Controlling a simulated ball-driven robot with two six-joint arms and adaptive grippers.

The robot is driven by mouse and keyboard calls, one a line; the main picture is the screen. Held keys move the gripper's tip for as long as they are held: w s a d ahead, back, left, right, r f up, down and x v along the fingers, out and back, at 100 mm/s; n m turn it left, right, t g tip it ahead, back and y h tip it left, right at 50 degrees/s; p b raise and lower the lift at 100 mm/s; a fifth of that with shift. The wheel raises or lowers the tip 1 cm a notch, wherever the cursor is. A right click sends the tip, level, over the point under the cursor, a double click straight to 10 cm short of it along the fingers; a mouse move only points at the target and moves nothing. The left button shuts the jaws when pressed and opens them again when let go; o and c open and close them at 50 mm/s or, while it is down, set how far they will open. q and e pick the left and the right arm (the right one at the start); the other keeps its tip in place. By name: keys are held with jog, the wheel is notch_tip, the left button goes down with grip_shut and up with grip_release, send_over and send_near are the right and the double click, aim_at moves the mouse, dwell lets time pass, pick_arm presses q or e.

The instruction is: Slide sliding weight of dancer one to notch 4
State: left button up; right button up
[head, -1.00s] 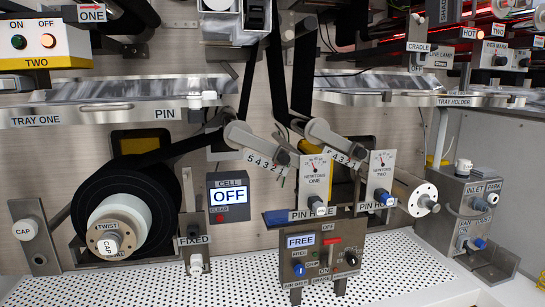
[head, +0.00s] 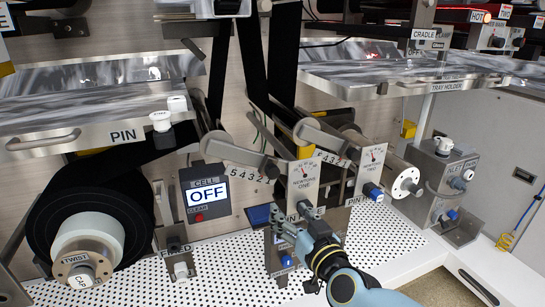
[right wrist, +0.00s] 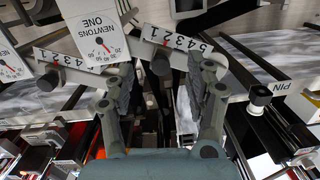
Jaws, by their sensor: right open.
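Dancer one (head: 234,152) is a grey arm with a white scale plate numbered 5 to 1, left of the Newtons one gauge (head: 304,181). A dark round piece at its lower right end, apparently the sliding weight (head: 271,169), also shows in the right wrist view (right wrist: 160,64). I cannot read its notch. My right gripper (head: 297,218) is open and empty, below and right of the weight and in front of the gauge's lower part. In the right wrist view its fingers (right wrist: 165,78) stand apart, with the weight seen between them. My left gripper is out of view.
Dancer two (head: 318,134), with a like scale, and the Newtons two gauge (head: 374,165) stand close on the right. The CELL box (head: 207,190) is at left. The control panel (head: 276,255) is partly behind my gripper. Black web runs down behind the dancers.

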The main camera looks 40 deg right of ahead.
send_near(274, 173)
jog(key=shift+m+t+h, duration=0.3)
jog(key=shift+m+h, duration=0.1)
jog(key=x, duration=0.3)
jog(key=b+x, duration=0.1)
jog(key=x, duration=0.7)
jog(key=shift+a+f, duration=0.15)
jog(key=shift+f, duration=0.15)
jog(key=shift+c, duration=0.4)
